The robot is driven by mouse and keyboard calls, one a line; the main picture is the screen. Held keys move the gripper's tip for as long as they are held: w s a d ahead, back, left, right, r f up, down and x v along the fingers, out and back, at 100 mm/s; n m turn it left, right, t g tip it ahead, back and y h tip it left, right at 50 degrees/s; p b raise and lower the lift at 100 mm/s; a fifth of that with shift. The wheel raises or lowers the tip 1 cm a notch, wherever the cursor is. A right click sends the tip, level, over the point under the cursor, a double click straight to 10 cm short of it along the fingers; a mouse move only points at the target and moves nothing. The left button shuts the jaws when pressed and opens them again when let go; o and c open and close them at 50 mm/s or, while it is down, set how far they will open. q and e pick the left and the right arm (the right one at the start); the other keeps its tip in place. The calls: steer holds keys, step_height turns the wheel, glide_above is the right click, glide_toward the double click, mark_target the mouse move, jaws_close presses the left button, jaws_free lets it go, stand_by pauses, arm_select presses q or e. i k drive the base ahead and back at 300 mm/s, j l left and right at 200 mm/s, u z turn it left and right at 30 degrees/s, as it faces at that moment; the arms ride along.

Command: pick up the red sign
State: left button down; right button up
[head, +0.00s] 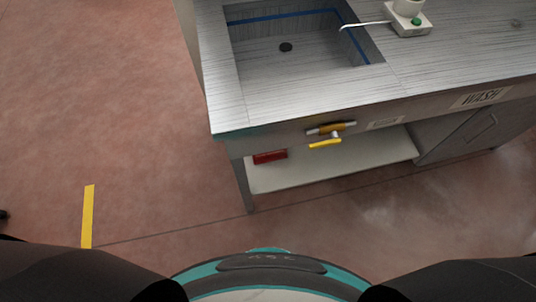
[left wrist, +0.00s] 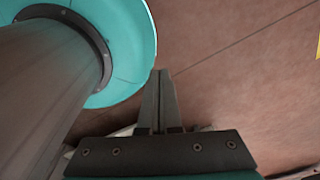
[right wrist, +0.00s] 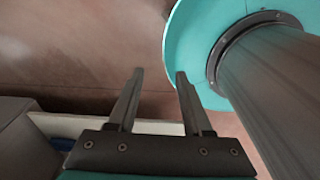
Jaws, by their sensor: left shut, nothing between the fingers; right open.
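A small red block-like thing, seemingly the red sign (head: 270,156), lies on the left end of the low shelf under the sink bench in the head view. Any writing on it is too small to read. My left gripper (left wrist: 160,72) is shut and empty, above the floor in the left wrist view. My right gripper (right wrist: 158,75) is open and empty in the right wrist view, its two fingers apart. Neither gripper shows in the head view, and the red sign shows in neither wrist view.
The steel sink bench (head: 300,97) stands ahead, with a yellow-handled valve (head: 326,143) on its front above the shelf (head: 340,172). A bench leg (head: 244,187) stands left of the red sign. A small device (head: 408,20) sits on top.

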mark_target(259, 159)
steer(key=j+u, duration=0.15)
steer(key=u, duration=0.3)
steer(key=j+u, duration=0.2)
steer(key=u, duration=0.2)
steer(key=j+u, duration=0.15)
steer(key=u, duration=0.3)
steer(key=i+j+u, duration=0.2)
steer(key=i+j, duration=0.7)
steer(key=i+z, duration=0.1)
steer(key=z, duration=0.3)
steer(key=i+z, duration=0.15)
steer(key=z, duration=0.25)
steer(key=i+z, duration=0.1)
steer(key=z, duration=0.3)
steer(key=i+j+z, duration=0.1)
steer(key=z, duration=0.3)
steer(key=i+z, duration=0.1)
steer(key=z, duration=0.35)
steer(key=i+z, duration=0.1)
steer(key=z, duration=0.3)
steer(key=i+z, duration=0.1)
steer(key=z, duration=0.35)
steer(key=i+j+z, duration=0.1)
steer(key=z, duration=0.35)
steer(key=i+j+z, duration=0.1)
steer(key=z, duration=0.25)
steer(key=i+j+z, duration=0.15)
steer(key=z, duration=0.25)
steer(key=i+j+z, duration=0.2)
steer(key=z, duration=0.15)
